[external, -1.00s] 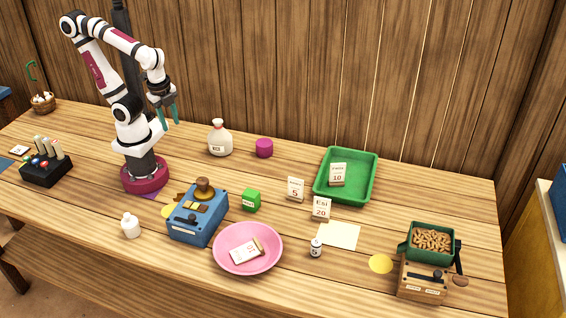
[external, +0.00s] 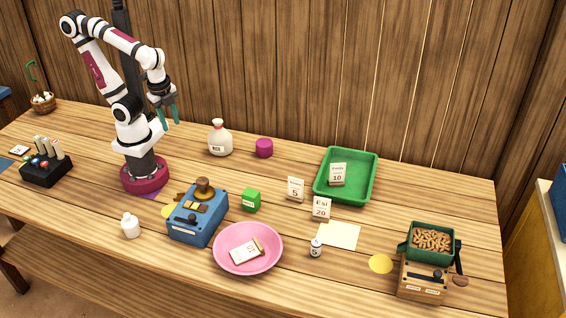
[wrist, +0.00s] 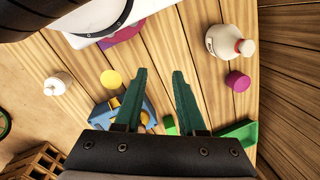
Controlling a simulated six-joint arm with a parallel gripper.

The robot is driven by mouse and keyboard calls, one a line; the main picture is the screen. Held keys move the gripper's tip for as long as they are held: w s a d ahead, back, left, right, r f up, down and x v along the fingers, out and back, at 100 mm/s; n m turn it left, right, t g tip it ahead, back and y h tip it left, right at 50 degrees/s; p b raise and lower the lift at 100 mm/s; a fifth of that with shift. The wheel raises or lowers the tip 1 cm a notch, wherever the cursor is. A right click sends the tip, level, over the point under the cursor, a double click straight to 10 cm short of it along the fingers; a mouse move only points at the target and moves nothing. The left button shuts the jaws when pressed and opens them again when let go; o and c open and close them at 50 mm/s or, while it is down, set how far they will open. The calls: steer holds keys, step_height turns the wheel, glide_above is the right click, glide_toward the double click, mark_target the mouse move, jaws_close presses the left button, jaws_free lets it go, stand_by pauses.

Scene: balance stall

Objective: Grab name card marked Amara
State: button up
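Several white cards stand or lie on the table. One upright card reads 5 (external: 296,188), with a name too small to read. An upright card reads Esi 20 (external: 321,208). A card reading 10 (external: 338,174) stands in the green tray (external: 362,196); its name is unclear. Another card (external: 243,252) lies in the pink dish (external: 232,268), its writing sideways and unreadable. I cannot tell which is marked Amara. My gripper (external: 168,112) is open and empty, high above the table at the left, far from the cards. Its two green fingers (wrist: 160,75) stand apart in the wrist view.
A blue device (external: 197,222), green cube (external: 251,200), white bottle (external: 131,226) and small vial (external: 315,247) stand mid-table. A white jar (external: 220,139) and magenta cylinder (external: 264,148) are at the back. A box with a green pan of brown pieces (external: 432,240) is front right.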

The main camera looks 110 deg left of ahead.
steer(key=shift+o, duration=0.5)
steer(key=n+t+h, duration=0.3)
steer(key=n+t, duration=0.2)
steer(key=t, duration=0.9)
glide_toward(295, 197)
steer(key=s+a+r, duration=0.1)
steer(key=s+r, duration=0.3)
steer(key=r, duration=0.1)
steer(key=x, duration=1.4)
steer(key=shift+w+d+f, duration=0.15)
steer(key=shift+w+f, duration=0.05)
steer(key=shift+f, duration=0.35)
jaws_close()
